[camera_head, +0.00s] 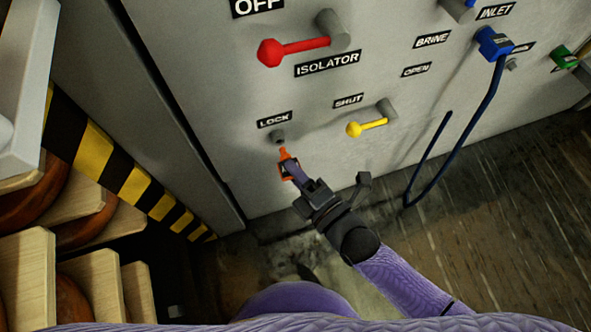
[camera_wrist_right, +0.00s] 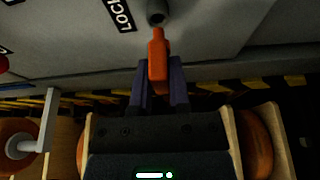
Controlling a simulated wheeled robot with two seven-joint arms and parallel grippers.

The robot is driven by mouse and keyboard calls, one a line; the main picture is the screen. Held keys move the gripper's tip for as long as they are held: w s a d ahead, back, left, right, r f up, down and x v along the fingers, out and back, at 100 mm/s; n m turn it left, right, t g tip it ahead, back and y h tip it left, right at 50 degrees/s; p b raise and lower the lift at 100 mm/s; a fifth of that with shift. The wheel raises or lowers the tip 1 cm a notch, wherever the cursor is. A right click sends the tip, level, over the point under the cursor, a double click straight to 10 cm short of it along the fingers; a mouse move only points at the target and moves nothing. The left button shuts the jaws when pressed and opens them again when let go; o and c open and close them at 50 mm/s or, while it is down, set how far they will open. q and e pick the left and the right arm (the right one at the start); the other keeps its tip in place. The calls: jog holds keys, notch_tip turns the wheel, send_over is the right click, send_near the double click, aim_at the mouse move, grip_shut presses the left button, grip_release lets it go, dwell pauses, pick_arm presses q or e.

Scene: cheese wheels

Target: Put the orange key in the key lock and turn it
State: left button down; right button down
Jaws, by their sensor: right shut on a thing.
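The orange key (camera_head: 286,158) is held in my right gripper (camera_head: 291,171), just below the key lock (camera_head: 278,136) on the grey panel. In the right wrist view the orange key (camera_wrist_right: 158,58) stands between the two purple fingers of my right gripper (camera_wrist_right: 159,82), its tip pointing up at the round dark lock (camera_wrist_right: 157,13). The tip is at or very close to the lock's lower edge; I cannot tell whether it touches or has entered. A LOCK label (camera_head: 275,119) sits above the lock. My left gripper does not show in either view.
A yellow SHUT lever (camera_head: 367,127) and a red ISOLATOR lever (camera_head: 292,50) stick out from the panel near the lock. A blue hose (camera_head: 470,120) hangs at the right. Wooden shelves with cheese wheels (camera_head: 85,220) stand at the left, beside a yellow-black striped edge (camera_head: 132,184).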

dwell(0.3)
dwell(0.7)
jog(key=shift+p, duration=0.35)
jog(key=shift+w, duration=0.25)
jog(key=shift+w+a, duration=0.15)
jog(key=shift+w, duration=0.15)
